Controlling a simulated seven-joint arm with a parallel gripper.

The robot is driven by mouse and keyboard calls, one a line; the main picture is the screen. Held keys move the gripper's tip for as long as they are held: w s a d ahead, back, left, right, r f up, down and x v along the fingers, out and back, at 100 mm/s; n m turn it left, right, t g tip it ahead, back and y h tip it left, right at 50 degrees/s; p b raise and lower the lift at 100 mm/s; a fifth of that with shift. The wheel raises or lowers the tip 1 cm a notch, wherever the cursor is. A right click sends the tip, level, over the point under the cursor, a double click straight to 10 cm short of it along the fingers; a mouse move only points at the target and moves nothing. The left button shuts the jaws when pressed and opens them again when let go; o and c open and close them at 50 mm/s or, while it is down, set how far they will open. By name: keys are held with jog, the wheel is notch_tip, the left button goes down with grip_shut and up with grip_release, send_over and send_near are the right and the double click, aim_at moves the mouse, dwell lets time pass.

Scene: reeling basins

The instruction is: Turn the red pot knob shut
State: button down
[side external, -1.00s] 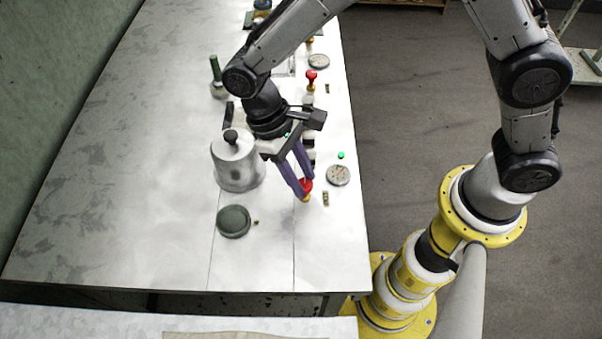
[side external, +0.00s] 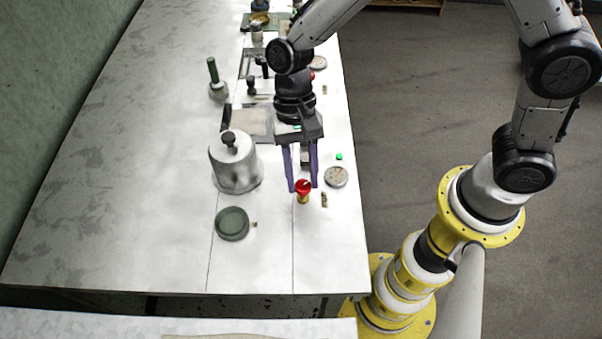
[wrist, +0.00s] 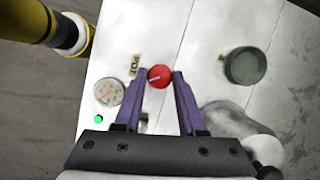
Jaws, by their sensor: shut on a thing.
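The red pot knob (side external: 303,186) sits on a short brass stem near the right edge of the bench. In the wrist view the knob (wrist: 160,76) shows a pale pointer line lying roughly across the picture. A small label reading POT (wrist: 134,66) is beside it. My gripper (side external: 302,184) points down with its two purple fingers on either side of the knob. In the wrist view my gripper (wrist: 161,74) has its fingertips against the knob's left and right sides, closed on it.
A round gauge (side external: 336,177) and a green light (side external: 339,156) are right of the knob. A lidded metal pot (side external: 234,165) and a dark round dish (side external: 232,223) stand to the left. Another red knob (side external: 313,76) is farther back, partly hidden. The bench front is clear.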

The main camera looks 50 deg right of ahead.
jog(key=m+t, duration=0.1)
jog(key=m, duration=0.2)
jog(key=m+t+y, duration=0.1)
jog(key=m, duration=0.2)
jog(key=shift+s+d+m, duration=0.15)
jog(key=shift+m, duration=0.15)
jog(key=shift+y, duration=0.3)
jog(key=c, duration=0.5)
grip_release()
jog(key=v, duration=1.4)
jog(key=shift+s, duration=0.1)
